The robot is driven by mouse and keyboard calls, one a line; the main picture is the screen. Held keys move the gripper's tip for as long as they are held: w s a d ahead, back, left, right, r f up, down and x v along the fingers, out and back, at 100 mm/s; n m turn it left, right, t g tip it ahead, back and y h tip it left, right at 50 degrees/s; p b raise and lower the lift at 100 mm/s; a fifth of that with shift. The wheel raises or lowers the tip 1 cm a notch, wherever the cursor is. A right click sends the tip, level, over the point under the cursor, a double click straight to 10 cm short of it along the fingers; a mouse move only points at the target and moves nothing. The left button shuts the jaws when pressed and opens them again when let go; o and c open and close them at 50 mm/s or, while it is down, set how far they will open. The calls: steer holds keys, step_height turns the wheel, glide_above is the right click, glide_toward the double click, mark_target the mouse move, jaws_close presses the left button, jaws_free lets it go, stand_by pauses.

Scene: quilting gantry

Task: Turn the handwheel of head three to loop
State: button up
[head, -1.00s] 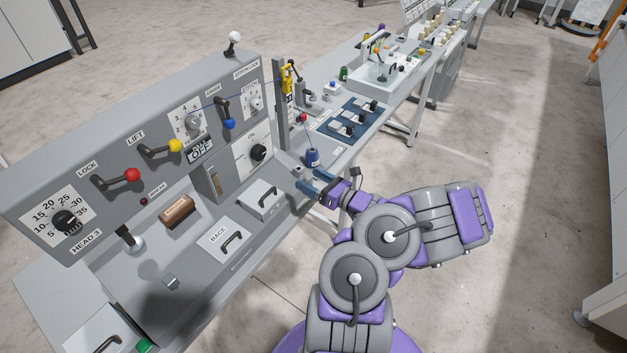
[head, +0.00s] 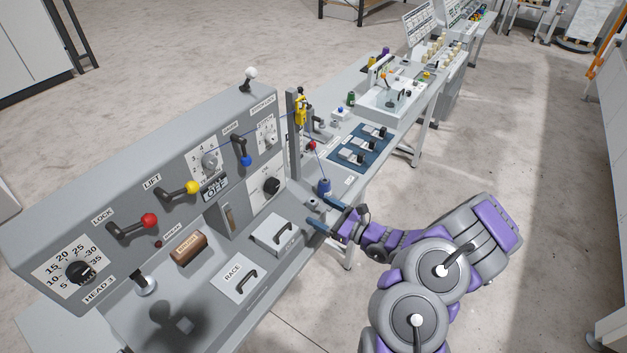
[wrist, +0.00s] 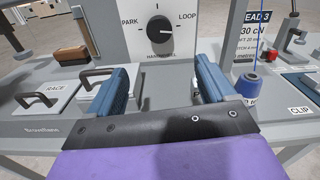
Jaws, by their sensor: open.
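The handwheel (head: 271,186) is a black knob on a white plate at the right end of the grey HEAD 3 panel (head: 120,190). In the wrist view the handwheel (wrist: 159,30) is ahead, between PARK on the left and LOOP on the right. I cannot tell clearly which way its pointer faces. My gripper (head: 320,213) is open and empty at the front right edge of the machine, apart from the knob. In the wrist view its blue fingers (wrist: 160,75) are spread below and in front of the handwheel.
A blue thread cone (head: 324,187) stands just right of my gripper, with thread rising from it. The RACE cover (head: 231,285) and another handled cover (head: 277,234) lie on the ledge to the left. A brown block (head: 188,246) sits there too. Open floor lies to the right.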

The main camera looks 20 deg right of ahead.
steer(key=b, duration=0.1)
glide_toward(276, 188)
steer(key=x, duration=0.9)
steer(key=shift+w+a+r, duration=0.15)
steer(key=shift+a+r, duration=0.05)
steer(key=c, duration=1.1)
